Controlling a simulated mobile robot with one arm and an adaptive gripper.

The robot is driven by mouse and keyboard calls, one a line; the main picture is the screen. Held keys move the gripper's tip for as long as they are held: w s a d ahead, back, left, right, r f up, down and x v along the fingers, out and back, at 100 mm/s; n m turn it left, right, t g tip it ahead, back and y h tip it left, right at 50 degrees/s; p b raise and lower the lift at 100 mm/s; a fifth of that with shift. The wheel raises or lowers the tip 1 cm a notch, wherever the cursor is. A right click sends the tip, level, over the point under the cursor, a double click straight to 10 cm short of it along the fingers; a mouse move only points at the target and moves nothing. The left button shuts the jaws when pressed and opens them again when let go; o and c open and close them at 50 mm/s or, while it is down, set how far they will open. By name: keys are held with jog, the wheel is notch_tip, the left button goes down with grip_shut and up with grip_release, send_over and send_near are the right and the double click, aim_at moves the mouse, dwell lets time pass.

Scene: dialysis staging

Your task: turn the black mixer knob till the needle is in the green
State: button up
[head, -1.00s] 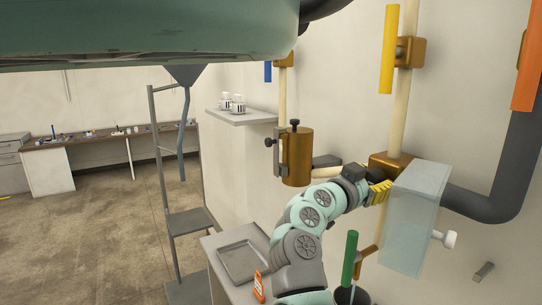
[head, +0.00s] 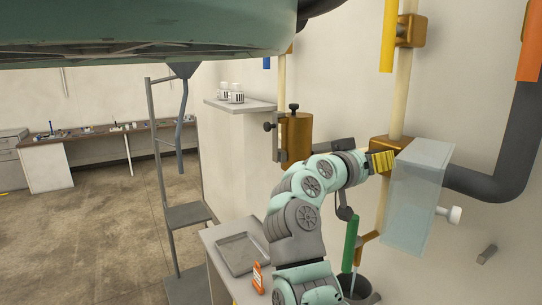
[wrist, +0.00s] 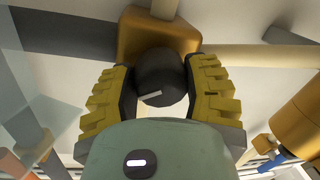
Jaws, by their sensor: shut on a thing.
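The black mixer knob (wrist: 158,72) sits on a brass mixer body (wrist: 133,38) in the wrist view. It has a pale pointer line on its face. My gripper (head: 383,161) is at the brass body (head: 392,143) in the head view. Its yellow-and-black fingers are on both sides of the knob in the wrist view, shut on it. The knob is hidden by my gripper in the head view. I cannot make out a needle or a green zone in either view.
A brass cylinder (head: 297,140) is on the wall to the left. A green-handled tool (head: 350,243) stands below my arm. A grey tray (head: 238,254) lies on the counter.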

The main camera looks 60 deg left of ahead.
jog(key=n, duration=0.4)
jog(key=shift+s+h, duration=0.1)
jog(key=shift+h, duration=0.2)
jog(key=shift+n+g+h+p, duration=0.3)
jog(key=shift+n+h+p, duration=0.15)
jog(key=shift+n, duration=1.65)
jog(key=o, duration=1.2)
jog(key=shift+o, duration=0.2)
jog(key=s+r, duration=0.1)
jog(key=s, duration=1.1)
jog(key=shift+a+r, duration=0.35)
jog(key=shift+a, duration=0.1)
